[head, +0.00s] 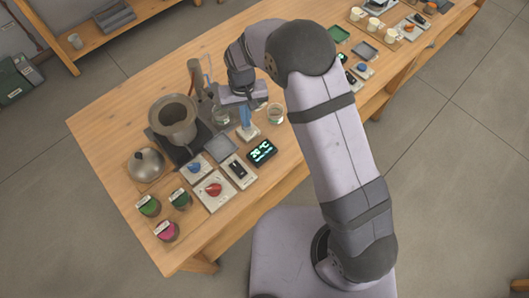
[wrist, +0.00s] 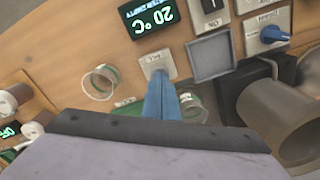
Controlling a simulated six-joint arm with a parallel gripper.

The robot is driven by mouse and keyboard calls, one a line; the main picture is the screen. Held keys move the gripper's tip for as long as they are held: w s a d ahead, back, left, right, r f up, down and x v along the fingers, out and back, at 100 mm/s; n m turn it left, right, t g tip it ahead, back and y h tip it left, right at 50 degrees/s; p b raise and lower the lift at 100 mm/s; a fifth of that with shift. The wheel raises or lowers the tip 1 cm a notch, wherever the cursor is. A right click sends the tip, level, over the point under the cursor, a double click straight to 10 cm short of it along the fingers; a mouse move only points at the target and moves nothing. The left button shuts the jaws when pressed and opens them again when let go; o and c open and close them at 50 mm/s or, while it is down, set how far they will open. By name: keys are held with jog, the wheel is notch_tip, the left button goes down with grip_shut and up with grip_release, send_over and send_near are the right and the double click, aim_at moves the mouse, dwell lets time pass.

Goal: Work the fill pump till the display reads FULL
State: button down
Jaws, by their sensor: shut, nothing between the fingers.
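My gripper (head: 245,125) is shut and empty, pointing down over the small pale plate (head: 250,134) of what looks like the fill pump. In the wrist view its two blue fingers (wrist: 158,76) are together, with their tips at the pale plate (wrist: 153,62). The tips cover part of the plate. I cannot tell whether they touch it or how far the pump is pressed. The black display (head: 262,151) shows 20 °C in green. In the wrist view the display (wrist: 150,16) is turned over, and a small line on it seems to read WATER EMPTY.
A large grey pot (head: 174,120) stands left of my gripper. A clear glass (head: 276,113) stands close on the right. A black switch (head: 237,169), a red knob (head: 213,189) and a blue knob (head: 195,168) lie in front. The table's front edge has bare wood.

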jog(key=shift+f+b, duration=0.3)
jog(key=shift+f, duration=0.5)
jog(key=shift+r, duration=0.15)
jog(key=shift+r+p, duration=1.65)
jog(key=shift+r, duration=0.45)
notch_tip(320, 180, up, 4)
jog(key=n+p, duration=0.1)
jog(key=n, duration=0.3)
jog(key=n+p, duration=0.1)
jog(key=n, duration=0.3)
jog(key=n+p, duration=0.1)
jog(key=n, duration=0.3)
jog(key=shift+r, duration=0.25)
